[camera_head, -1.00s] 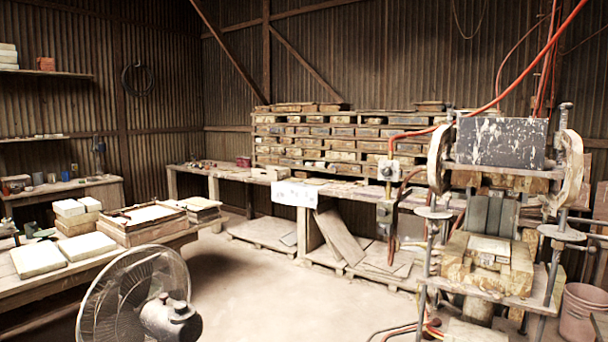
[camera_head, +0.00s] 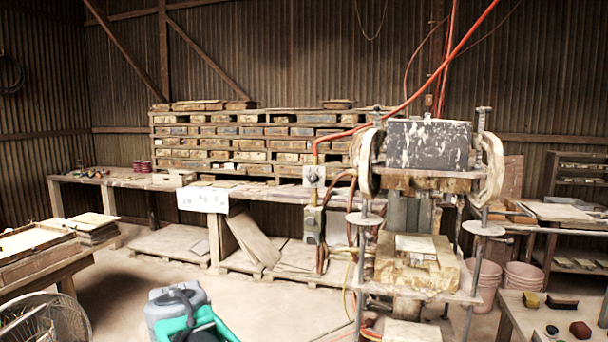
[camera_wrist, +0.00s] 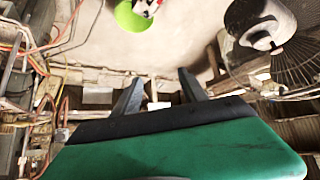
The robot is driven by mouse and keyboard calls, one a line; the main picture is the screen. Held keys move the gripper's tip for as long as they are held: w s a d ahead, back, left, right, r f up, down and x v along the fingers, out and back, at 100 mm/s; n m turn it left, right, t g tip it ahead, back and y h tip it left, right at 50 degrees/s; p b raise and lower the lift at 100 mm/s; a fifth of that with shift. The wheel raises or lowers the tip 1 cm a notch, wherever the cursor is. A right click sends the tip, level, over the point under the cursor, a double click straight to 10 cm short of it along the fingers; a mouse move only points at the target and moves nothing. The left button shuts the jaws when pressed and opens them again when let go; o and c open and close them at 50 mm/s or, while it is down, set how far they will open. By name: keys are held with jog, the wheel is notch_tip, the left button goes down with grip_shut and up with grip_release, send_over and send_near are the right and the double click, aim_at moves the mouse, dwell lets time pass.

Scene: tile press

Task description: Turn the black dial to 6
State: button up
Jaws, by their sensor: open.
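A small grey control box (camera_head: 313,176) stands on a post left of the tile press in the head view. A dark round spot on its face may be the black dial, but it is too small to read any number. A second box (camera_head: 312,224) sits lower on the same post. My gripper (camera_wrist: 160,77) shows in the wrist view with two dark fingers apart and nothing between them. It is away from the boxes. Part of my teal and grey arm is at the bottom of the head view. I cannot make out the dial in the wrist view.
The tile press (camera_head: 428,145) stands right of centre, with red hoses around it. A workbench (camera_head: 120,180) runs along the back. A fan (camera_head: 45,320) is at the lower left. A table (camera_head: 510,315) with small blocks is at the lower right. Open floor (camera_head: 130,285) lies left of my arm.

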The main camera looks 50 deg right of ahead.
jog(key=w+d+r+m+t+h+p, duration=0.1)
jog(key=w+d+r+h, duration=0.1)
jog(key=d+r, duration=0.3)
jog(key=w+d+r+m+h, duration=0.1)
jog(key=w+d+r+m, duration=0.15)
jog(key=d, duration=0.45)
jog(key=m+g+h+p, duration=0.25)
jog(key=m+h, duration=0.25)
jog(key=h, duration=0.5)
send_near(311, 179)
jog(key=d, duration=0.2)
jog(key=shift+t, duration=0.35)
jog(key=p+x, duration=0.3)
jog(key=x, duration=0.3)
jog(key=shift+w+d+p, duration=0.2)
jog(key=shift+d+p, duration=0.1)
jog(key=shift+p, duration=0.05)
jog(key=shift+w+d+f, duration=0.1)
jog(key=shift+w+d, duration=0.1)
jog(key=shift+d, duration=0.15)
jog(key=shift+c, duration=0.5)
grip_shut()
